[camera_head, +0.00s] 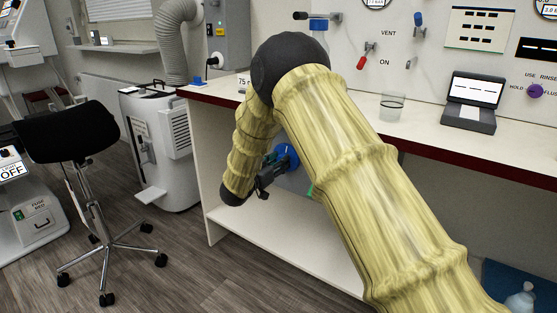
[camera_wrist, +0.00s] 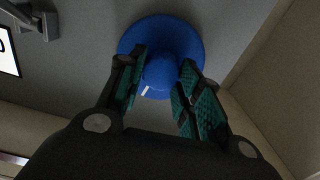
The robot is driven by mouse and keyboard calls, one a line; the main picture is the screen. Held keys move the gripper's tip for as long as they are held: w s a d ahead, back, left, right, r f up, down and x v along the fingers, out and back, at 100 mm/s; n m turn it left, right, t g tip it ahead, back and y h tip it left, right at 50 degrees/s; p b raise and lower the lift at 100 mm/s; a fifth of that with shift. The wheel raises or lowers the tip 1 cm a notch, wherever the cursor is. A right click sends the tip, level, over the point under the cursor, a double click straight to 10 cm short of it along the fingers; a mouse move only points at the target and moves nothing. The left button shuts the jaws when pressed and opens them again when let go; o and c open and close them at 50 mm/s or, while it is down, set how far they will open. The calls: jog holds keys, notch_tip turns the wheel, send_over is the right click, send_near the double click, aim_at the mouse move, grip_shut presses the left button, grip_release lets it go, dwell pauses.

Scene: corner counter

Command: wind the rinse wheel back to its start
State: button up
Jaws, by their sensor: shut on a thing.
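A round blue wheel (camera_wrist: 190,40) with a raised blue hub fills the upper middle of the wrist view. A short white mark shows at the hub's lower left. My gripper (camera_wrist: 163,68) has its two green-padded fingers on either side of the hub, shut on it. In the head view the blue wheel (camera_head: 291,155) shows below the counter, partly hidden by my arm. My gripper (camera_head: 271,170) meets it from the left. No lettering by this wheel is readable.
The white counter (camera_head: 430,128) with a dark red edge runs above my gripper. A glass (camera_head: 391,107) and a small laptop-like device (camera_head: 470,101) stand on it. A purple knob (camera_head: 534,91) is on the wall panel. A black stool (camera_head: 66,132) stands at left on open floor.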

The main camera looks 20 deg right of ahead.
jog(key=n+p, duration=0.2)
jog(key=p, duration=0.1)
dwell(0.4)
jog(key=o, duration=1)
jog(key=shift+a, duration=0.1)
jog(key=v, duration=1.2)
